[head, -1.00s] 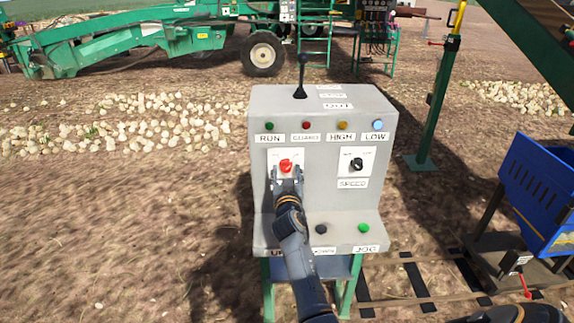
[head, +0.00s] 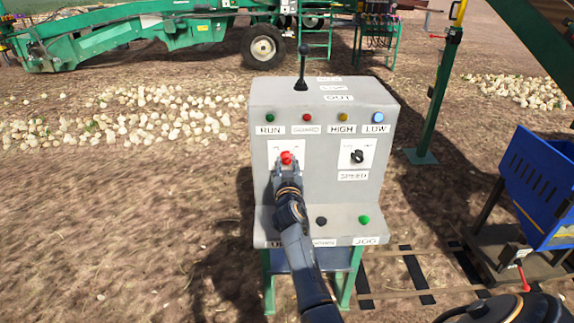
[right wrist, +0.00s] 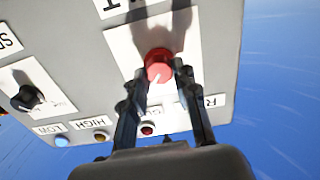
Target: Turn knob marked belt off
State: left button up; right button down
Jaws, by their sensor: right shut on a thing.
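A red knob (head: 286,158) sits on a white plate on the front of the grey control box (head: 325,210), below the RUN lamp. My right gripper (head: 286,168) is at the knob, its fingers shut on it. In the right wrist view the red knob (right wrist: 158,65) shows at the fingertips (right wrist: 162,80). Its own label is hidden or unreadable. A black knob (head: 357,157) marked SPEED is to the right on its own plate. My left gripper is not in view.
Lamps line the box above the knobs, and a black lever (head: 302,68) stands on top. A green button (head: 364,219) and a black button (head: 321,221) are on the lower ledge. A blue cart (head: 540,190) stands at the right.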

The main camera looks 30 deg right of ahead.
jog(key=n, duration=0.3)
jog(key=shift+n+b, duration=0.4)
jog(key=n, duration=0.4)
jog(key=shift+n, duration=0.3)
jog(key=n, duration=0.4)
jog(key=shift+n, duration=0.3)
jog(key=shift+n+p, duration=0.5)
jog(key=shift+n, duration=1.7)
jog(key=c, duration=1)
grip_release()
jog(key=shift+w+f, duration=0.1)
jog(key=v, duration=1.2)
